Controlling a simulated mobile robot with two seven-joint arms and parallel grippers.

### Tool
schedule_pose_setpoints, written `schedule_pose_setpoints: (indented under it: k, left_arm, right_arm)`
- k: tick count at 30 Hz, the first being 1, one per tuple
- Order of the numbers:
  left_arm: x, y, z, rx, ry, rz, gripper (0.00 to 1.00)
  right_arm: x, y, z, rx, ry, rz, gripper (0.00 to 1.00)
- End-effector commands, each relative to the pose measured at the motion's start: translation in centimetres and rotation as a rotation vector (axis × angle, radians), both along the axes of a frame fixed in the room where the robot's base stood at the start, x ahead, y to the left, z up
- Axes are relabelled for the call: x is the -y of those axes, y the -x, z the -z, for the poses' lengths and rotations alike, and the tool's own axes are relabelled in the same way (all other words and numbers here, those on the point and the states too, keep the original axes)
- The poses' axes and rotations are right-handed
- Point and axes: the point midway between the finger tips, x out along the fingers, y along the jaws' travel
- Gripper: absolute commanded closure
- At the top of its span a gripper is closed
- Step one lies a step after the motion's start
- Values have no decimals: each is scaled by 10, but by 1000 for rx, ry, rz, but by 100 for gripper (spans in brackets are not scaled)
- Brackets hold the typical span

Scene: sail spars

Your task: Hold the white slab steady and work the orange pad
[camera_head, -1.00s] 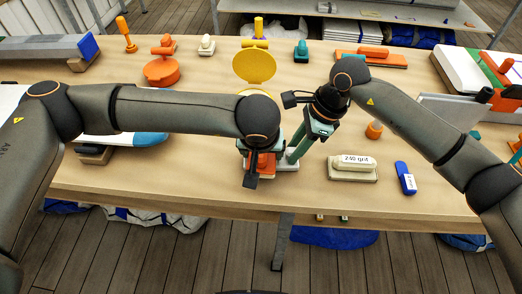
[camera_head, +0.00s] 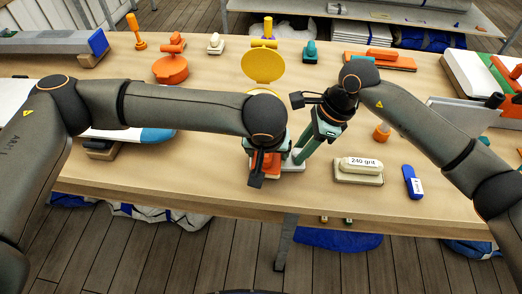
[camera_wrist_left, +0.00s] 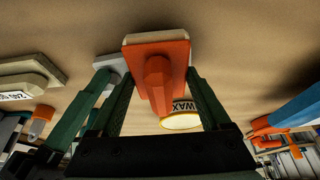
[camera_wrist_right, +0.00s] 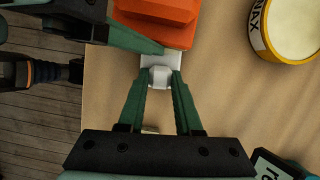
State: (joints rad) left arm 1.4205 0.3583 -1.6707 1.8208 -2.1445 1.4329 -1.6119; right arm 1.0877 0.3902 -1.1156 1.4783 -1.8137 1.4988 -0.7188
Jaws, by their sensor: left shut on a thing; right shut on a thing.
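The orange pad (camera_head: 265,163) lies near the front edge of the bench, with a cream underside showing in the left wrist view. My left gripper (camera_wrist_left: 160,75) is shut on its raised orange grip (camera_wrist_left: 158,85). The white slab (camera_head: 293,164) shows beside the pad, to its right. In the right wrist view, my right gripper (camera_wrist_right: 160,80) is shut on the slab's white end (camera_wrist_right: 160,62), and the orange pad (camera_wrist_right: 155,22) sits just beyond it. My left gripper and the pad hide most of the slab in the head view.
A 240 grit block (camera_head: 358,170), a blue tool (camera_head: 412,182) and a small orange-topped item (camera_head: 381,132) lie to the right. The bench's front edge is near.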

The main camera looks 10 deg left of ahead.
Motion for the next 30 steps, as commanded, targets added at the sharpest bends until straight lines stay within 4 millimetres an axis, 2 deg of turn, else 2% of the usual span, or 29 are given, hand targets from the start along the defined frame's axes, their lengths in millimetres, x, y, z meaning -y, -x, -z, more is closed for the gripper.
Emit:
schedule_pose_setpoints:
  k: [11,21,30]
  left_arm:
    - [2,0,0,0,-1,-1,64]
    - [-18,2,1,-1,-1,-3,64]
    - [-19,3,2,-3,-1,-2,64]
  right_arm:
    - [0,0,0,0,0,0,100]
    - [0,0,0,0,0,0,100]
    - [0,0,0,0,0,0,100]
